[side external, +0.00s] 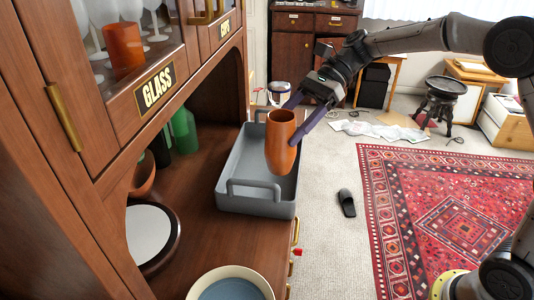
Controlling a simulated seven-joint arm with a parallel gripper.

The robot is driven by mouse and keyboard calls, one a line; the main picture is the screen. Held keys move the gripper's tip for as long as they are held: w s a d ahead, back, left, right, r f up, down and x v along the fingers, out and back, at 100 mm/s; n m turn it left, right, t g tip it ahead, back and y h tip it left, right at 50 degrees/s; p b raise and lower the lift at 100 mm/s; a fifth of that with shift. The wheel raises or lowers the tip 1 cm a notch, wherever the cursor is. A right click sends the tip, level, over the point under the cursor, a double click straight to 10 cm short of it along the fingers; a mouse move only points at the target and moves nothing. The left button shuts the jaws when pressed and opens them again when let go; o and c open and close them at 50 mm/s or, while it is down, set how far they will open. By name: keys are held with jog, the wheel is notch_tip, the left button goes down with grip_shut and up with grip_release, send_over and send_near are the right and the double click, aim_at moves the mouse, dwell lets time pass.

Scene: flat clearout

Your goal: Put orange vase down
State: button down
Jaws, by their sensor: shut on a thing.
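The orange vase (281,150) is upright in my gripper (297,118), in the middle of the side external view. The two fingers are shut on its upper part, one at the back left of the rim and one at its right side. In the picture the vase overlaps the grey tray (241,200) on the wooden cabinet shelf. I cannot tell whether its base touches the tray floor or hangs above it.
A cream bowl (232,283) stands at the shelf's front edge. Green bottles (183,130), an orange-brown bowl (143,176) and a round white-faced object (150,234) stand left of the tray. The cabinet doors (150,88) overhang the shelf. Bare shelf (195,212) shows left of the tray.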

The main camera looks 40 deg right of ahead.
aim_at(267, 154)
jog(key=shift+w+a+f, duration=0.25)
jog(key=shift+w+f, duration=0.6)
jog(key=shift+f, duration=0.65)
jog(key=shift+w+a+f, duration=0.3)
jog(key=shift+w+f, duration=0.5)
jog(key=shift+f, duration=0.75)
jog(key=shift+w+a+f, duration=0.25)
jog(key=shift+w+f, duration=0.6)
jog(key=shift+f, duration=0.65)
jog(key=shift+f, duration=0.1)
jog(key=shift+c, duration=0.2)
grip_release()
jog(key=shift+f, duration=0.1)
